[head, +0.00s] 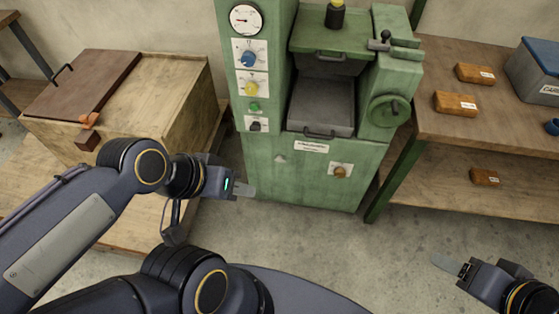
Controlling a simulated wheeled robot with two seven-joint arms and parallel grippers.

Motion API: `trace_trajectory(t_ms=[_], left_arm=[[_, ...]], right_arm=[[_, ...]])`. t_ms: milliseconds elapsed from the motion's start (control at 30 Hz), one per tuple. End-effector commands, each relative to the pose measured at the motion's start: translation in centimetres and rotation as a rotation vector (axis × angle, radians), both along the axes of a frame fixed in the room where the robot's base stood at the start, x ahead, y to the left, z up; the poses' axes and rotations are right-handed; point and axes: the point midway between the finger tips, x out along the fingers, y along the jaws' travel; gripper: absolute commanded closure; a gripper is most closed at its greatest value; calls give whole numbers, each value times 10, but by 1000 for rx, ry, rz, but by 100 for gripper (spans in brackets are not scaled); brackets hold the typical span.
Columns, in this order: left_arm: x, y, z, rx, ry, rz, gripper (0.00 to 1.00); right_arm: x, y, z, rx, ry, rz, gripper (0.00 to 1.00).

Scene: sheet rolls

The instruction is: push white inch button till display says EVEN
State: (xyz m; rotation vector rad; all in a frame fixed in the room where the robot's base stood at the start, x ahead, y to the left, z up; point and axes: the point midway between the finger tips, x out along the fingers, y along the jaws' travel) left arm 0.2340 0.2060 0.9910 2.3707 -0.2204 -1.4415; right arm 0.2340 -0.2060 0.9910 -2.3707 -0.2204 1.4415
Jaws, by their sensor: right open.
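A green machine (315,185) stands at the centre of the head view. A small whitish spot (280,158) on its lower front may be the white button, but I cannot tell. A white label (311,146) has text too small to read; I cannot make out a display saying EVEN. My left gripper (246,190) is in front of the machine's lower left side, apart from the controls as far as I can see. Its fingers appear edge-on, so their opening is unclear. My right gripper (448,264) is open and empty over the floor at lower right.
The machine has a dial gauge (246,19), a blue knob (249,59), a yellow knob (251,88), a green button (254,107) and a brown knob (340,172). A wooden chest (165,95) stands left. A shelf (450,140) with brown blocks stands right.

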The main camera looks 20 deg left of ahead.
Motion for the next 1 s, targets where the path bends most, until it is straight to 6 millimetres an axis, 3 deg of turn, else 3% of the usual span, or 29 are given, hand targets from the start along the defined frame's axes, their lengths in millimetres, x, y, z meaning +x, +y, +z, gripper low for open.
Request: trace_trajectory(t_ms=[67, 333, 1000], left_arm=[[0, 0, 0, 0, 0, 0, 65], [0, 0, 0, 0, 0, 0, 100], [0, 0, 0, 0, 0, 0, 100]], right_arm=[[0, 0, 0, 0, 0, 0, 41], [0, 0, 0, 0, 0, 0, 41], [0, 0, 0, 0, 0, 0, 41]])
